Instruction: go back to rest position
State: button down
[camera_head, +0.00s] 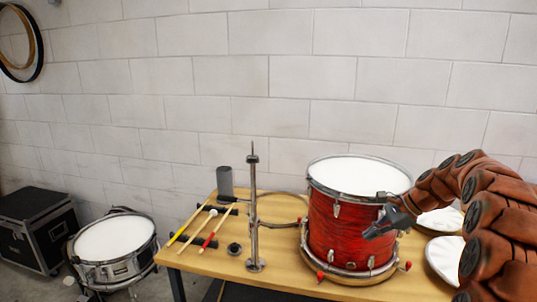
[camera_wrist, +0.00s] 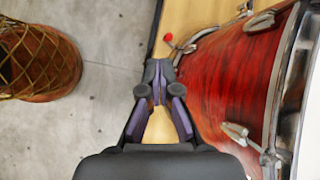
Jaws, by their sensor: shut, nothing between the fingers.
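My gripper (camera_head: 384,226) is in front of the right side of the red drum (camera_head: 340,232) in the head view. In the wrist view my gripper (camera_wrist: 157,84) is shut with nothing between its fingertips. The fingertips lie over the edge of the wooden bench (camera_wrist: 204,16), beside the red drum (camera_wrist: 232,84). I cannot tell whether they touch the drum. The drum stands upright on the bench, with a white head and chrome hardware. My arm comes in from the right of the head view and hides part of the bench's right end.
Several sticks (camera_head: 197,226), a metal stand (camera_head: 253,215) and a grey cylinder (camera_head: 225,182) are on the bench left of the drum. White round pieces (camera_head: 440,219) lie at right. A snare drum (camera_head: 113,249) and a black case (camera_head: 38,230) stand on the floor.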

jog(key=s+a+f+n+g+h+b, duration=0.15)
jog(key=s+a+n, duration=0.35)
jog(key=s, duration=0.5)
jog(key=s+a+r+n+g+h+b, duration=0.1)
jog(key=s+a+n+g, duration=0.15)
jog(key=s+a, duration=0.65)
jog(key=s+d+f+n+h+b, duration=0.1)
jog(key=s+f+n, duration=0.2)
jog(key=s, duration=0.5)
jog(key=s+d+f+n+h+b, duration=0.1)
jog(key=s+f+n+h, duration=0.1)
jog(key=s, duration=0.7)
jog(key=s+d+f+n+h+b, duration=0.1)
jog(key=s+f+n, duration=0.3)
jog(key=s, duration=0.5)
jog(key=shift+s+g+h, duration=0.15)
jog(key=shift+g+h, duration=0.15)
jog(key=shift+h, duration=0.05)
jog(key=shift+n, duration=0.25)
